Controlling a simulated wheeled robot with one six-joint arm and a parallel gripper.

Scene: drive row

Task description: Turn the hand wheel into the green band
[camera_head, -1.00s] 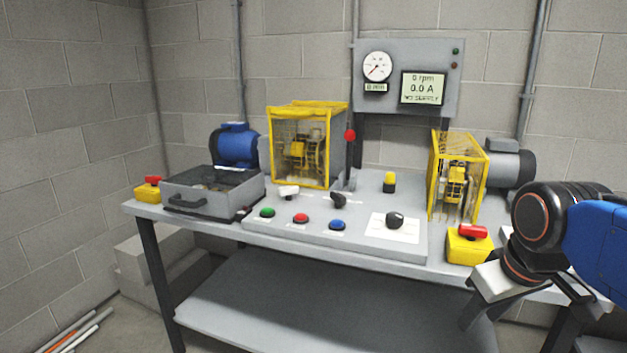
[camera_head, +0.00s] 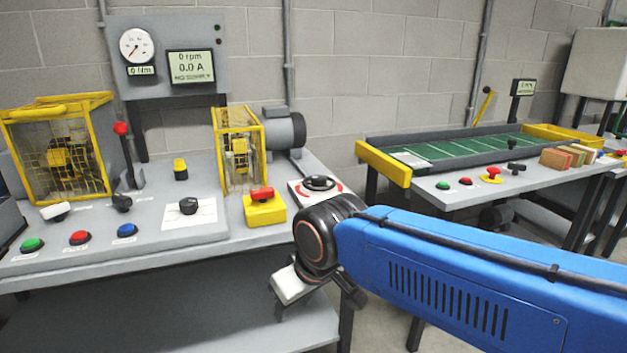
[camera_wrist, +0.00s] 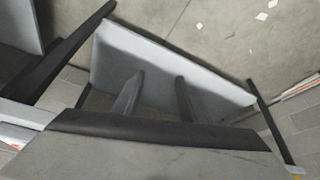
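The hand wheel (camera_head: 319,183) is a small black wheel on a white plate with red marks, at the right end of the grey bench. No green band can be made out on the plate. A round gauge (camera_head: 136,45) with a white face hangs on the grey panel at the back left. My gripper is in front of the bench, below and apart from the wheel, partly hidden behind my wrist in the head view. In the wrist view my gripper (camera_wrist: 156,98) shows two fingers apart with nothing between them. The wheel is not in the wrist view.
A yellow box with a red switch (camera_head: 264,207) stands left of the wheel. A yellow cage (camera_head: 238,150) and a grey motor (camera_head: 284,131) are behind. The grey lower shelf (camera_head: 200,325) lies beneath. A second bench with a green belt (camera_head: 455,149) stands right.

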